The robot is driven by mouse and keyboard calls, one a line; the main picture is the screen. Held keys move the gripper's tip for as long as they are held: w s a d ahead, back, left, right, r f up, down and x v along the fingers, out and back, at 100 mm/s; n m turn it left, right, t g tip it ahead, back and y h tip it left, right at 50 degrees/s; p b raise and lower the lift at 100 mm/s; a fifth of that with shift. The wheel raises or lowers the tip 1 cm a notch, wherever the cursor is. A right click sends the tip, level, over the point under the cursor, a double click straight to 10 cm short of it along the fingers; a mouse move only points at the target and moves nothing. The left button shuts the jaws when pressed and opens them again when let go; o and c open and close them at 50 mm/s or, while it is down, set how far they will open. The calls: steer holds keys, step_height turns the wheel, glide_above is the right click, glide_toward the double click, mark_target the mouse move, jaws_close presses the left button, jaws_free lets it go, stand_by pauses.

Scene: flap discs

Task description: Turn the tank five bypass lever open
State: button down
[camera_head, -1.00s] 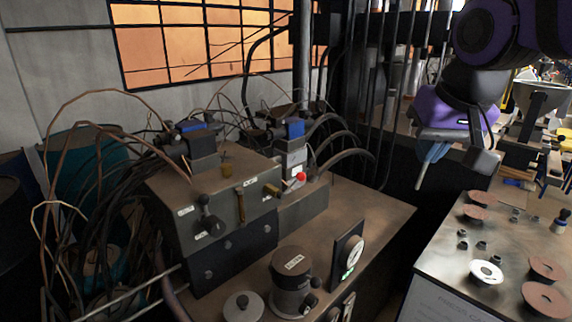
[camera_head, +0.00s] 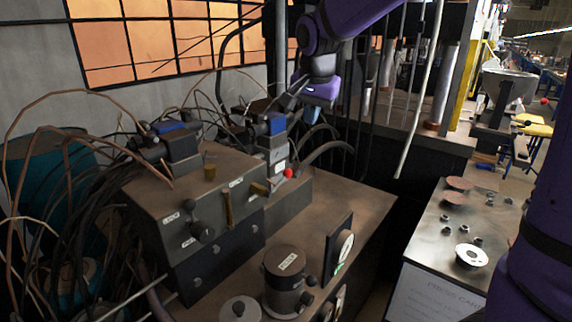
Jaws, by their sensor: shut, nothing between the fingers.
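The grey valve block (camera_head: 150,205) stands on the bench at left. Its front carries a black-knobbed lever (camera_head: 200,228) at the left, an upright brass lever (camera_head: 229,208) in the middle and a brass fitting (camera_head: 258,189) at the right. A red ball knob (camera_head: 288,173) sits just right of the brass fitting. Small white labels are beside them, too small to read, so I cannot tell which one is the tank five bypass lever. My gripper (camera_head: 311,112) is above and behind the right end of the block, close to a blue-topped valve (camera_head: 274,125) in the picture. It is shut and empty.
A dark cylinder (camera_head: 284,285) and an upright dial plate (camera_head: 340,246) stand on the bench front. Hoses and cables (camera_head: 60,190) crowd the left and back. A side table (camera_head: 430,225) with discs is at right. The bench right of the block is fairly clear.

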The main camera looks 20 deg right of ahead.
mark_target(290, 170)
steer(key=w+a+f+m, duration=0.25)
steer(key=w+f, duration=0.25)
steer(key=w, duration=0.4)
steer(key=x, duration=0.9)
steer(key=s+x, duration=0.1)
steer(key=x, duration=0.4)
steer(key=shift+f, duration=0.15)
steer(key=shift+d, duration=0.1)
steer(key=shift+w+d+f+g+y, duration=0.25)
steer(key=shift+f+g+y, duration=0.15)
steer(key=shift+g, duration=0.1)
steer(key=shift+w+d+f+m+g+y, duration=0.15)
steer(key=shift+d+f+g+y, duration=0.15)
steer(key=shift+f+y, duration=0.2)
steer(key=shift+w+d+f+m+g+y, duration=0.1)
steer(key=shift+w+d+f+g+y, duration=0.1)
steer(key=shift+f+g+y, duration=0.25)
steer(key=shift+d+f+y, duration=0.15)
steer(key=shift+f+y, duration=0.1)
steer(key=shift+f, duration=0.35)
